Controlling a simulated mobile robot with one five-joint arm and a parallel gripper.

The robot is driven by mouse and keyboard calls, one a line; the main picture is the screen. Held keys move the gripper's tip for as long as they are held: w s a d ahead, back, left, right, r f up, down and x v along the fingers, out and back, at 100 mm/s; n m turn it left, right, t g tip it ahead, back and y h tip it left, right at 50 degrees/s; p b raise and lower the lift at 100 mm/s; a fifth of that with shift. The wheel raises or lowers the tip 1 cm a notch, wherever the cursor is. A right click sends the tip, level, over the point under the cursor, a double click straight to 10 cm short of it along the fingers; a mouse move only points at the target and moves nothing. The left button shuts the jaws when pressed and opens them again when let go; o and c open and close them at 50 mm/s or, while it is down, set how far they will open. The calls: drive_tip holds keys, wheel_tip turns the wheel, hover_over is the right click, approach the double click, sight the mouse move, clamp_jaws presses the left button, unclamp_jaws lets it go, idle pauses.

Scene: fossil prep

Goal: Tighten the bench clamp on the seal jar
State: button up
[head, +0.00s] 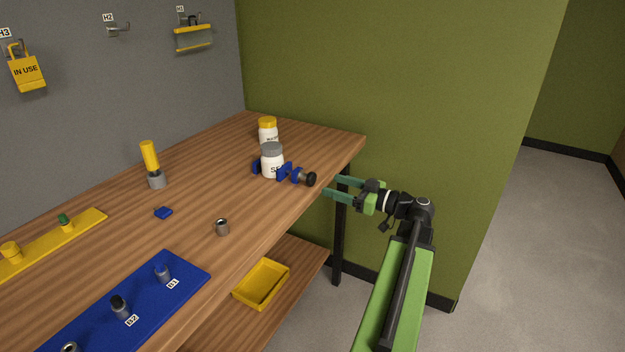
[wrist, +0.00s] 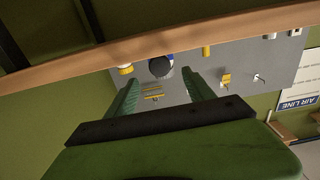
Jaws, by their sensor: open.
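The seal jar (head: 272,164) is white with a grey lid and a partly hidden label; it stands upright near the bench's right edge. The blue bench clamp (head: 285,172) has jaws on both sides of it. The clamp's black knob (head: 311,179) points right, toward my gripper. My gripper (head: 327,186) is open and empty, just off the bench edge, with a small gap between its fingertips and the knob. In the wrist view the dark round knob (wrist: 160,67) appears between and beyond the fingertips (wrist: 160,72). The knob hides most of the jar there.
A white jar with a yellow lid (head: 267,130) stands behind the seal jar. A yellow-handled tool (head: 151,165), a small blue block (head: 163,213) and a metal cup (head: 222,227) stand on the wooden bench (head: 205,180). A yellow tray (head: 261,284) lies on the lower shelf.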

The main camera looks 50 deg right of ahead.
sight(314, 179)
drive_tip(key=x, duration=0.8)
drive_tip(key=shift+w, duration=0.25)
clamp_jaws()
drive_tip(key=shift+m, duration=1.6)
unclamp_jaws()
